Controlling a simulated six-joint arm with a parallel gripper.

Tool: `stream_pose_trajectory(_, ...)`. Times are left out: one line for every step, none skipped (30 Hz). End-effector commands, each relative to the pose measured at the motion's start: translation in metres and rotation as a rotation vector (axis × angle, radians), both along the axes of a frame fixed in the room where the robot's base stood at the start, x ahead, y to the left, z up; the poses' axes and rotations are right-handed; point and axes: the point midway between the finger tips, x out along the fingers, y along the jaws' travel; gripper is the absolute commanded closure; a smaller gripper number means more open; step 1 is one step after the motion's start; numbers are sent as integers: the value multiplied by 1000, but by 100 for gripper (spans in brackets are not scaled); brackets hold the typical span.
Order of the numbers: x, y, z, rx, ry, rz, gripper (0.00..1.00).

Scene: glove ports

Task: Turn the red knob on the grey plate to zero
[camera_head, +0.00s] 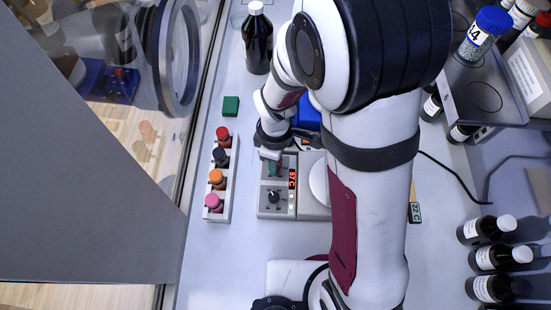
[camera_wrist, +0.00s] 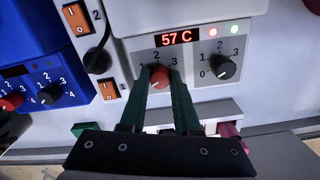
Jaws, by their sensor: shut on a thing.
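The grey plate (camera_head: 264,205) stands on the bench in the middle of the head view, with a lit display reading 57 C. In the wrist view its front panel (camera_wrist: 200,78) fills the middle. The red knob (camera_wrist: 160,75) sits under the display, with numbers around it. My gripper (camera_wrist: 160,82) has its two green fingers on either side of the knob, shut on it. The fingers hide part of the dial, including its zero mark, and I cannot read the knob's pointer surely. In the head view my gripper (camera_head: 274,167) covers the red knob.
A black knob (camera_wrist: 222,67) is right of the red one on the plate. A blue device (camera_wrist: 35,55) with red and black knobs stands at the left. Orange switches (camera_wrist: 76,17) are between them. A rack of coloured-cap vials (camera_head: 218,180) stands left of the plate.

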Motion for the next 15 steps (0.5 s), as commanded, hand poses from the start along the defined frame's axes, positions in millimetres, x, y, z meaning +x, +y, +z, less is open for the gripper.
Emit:
stream_pose_trajectory(0,0,0,-1,1,16,100)
stream_pose_trajectory(0,0,0,-1,1,26,100)
stream_pose_trajectory(0,0,0,-1,1,39,100)
stream_pose_trajectory(0,0,0,-1,1,46,100)
stream_pose_trajectory(0,0,0,-1,1,52,100)
stream_pose_trajectory(0,0,0,-1,1,61,100)
stream_pose_trajectory(0,0,0,-1,1,66,100)
stream_pose_trajectory(0,0,0,-1,1,70,100)
stream_pose_trajectory(0,0,0,-1,1,74,100)
stream_pose_trajectory(0,0,0,-1,1,76,100)
stream_pose_trajectory(0,0,0,-1,1,78,100)
stream_pose_trajectory(0,0,0,-1,1,80,100)
stream_pose_trajectory(0,0,0,-1,1,81,100)
stream_pose_trajectory(0,0,0,-1,1,82,100)
stream_pose_trajectory(0,0,0,-1,1,82,100)
